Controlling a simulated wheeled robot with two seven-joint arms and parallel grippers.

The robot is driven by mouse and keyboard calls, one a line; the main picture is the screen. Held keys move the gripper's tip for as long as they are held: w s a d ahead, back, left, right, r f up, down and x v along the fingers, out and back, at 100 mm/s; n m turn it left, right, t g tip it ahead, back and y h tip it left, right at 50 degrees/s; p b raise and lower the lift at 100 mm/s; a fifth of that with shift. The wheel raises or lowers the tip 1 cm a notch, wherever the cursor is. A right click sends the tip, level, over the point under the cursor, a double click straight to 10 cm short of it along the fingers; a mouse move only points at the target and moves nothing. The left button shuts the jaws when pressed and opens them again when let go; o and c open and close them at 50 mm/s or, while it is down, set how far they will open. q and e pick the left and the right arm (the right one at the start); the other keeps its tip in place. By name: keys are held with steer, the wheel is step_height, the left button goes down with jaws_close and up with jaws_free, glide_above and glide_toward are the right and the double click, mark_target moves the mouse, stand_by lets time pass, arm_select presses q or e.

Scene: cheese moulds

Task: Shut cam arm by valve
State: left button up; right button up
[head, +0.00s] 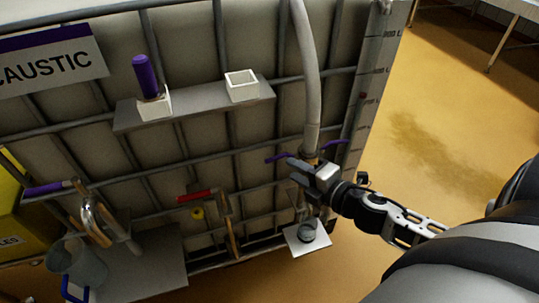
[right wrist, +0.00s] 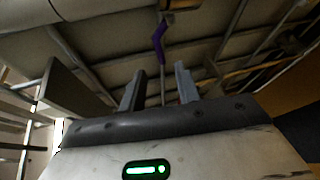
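A pale hose (head: 307,70) hangs down the front of the caged tank to a coupling (head: 311,157). Two purple cam arms stick out from the coupling: the left one (head: 276,158) points left and the right one (head: 334,144) points right. My right gripper (head: 300,167) is just below the coupling, its fingers close to the left arm. In the right wrist view the fingers (right wrist: 160,85) are apart with nothing between them; a bent purple cam arm (right wrist: 160,42) shows beyond the tips. Contact cannot be told. My left gripper is not in view.
A red-handled fitting (head: 195,196) is on the cage to the left. A small plate (head: 293,240) with a dark round piece lies below. The floor to the right is clear.

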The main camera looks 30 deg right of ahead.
steer(key=x, duration=1)
steer(key=shift+w, duration=0.2)
steer(key=shift+f, duration=0.1)
jaws_close()
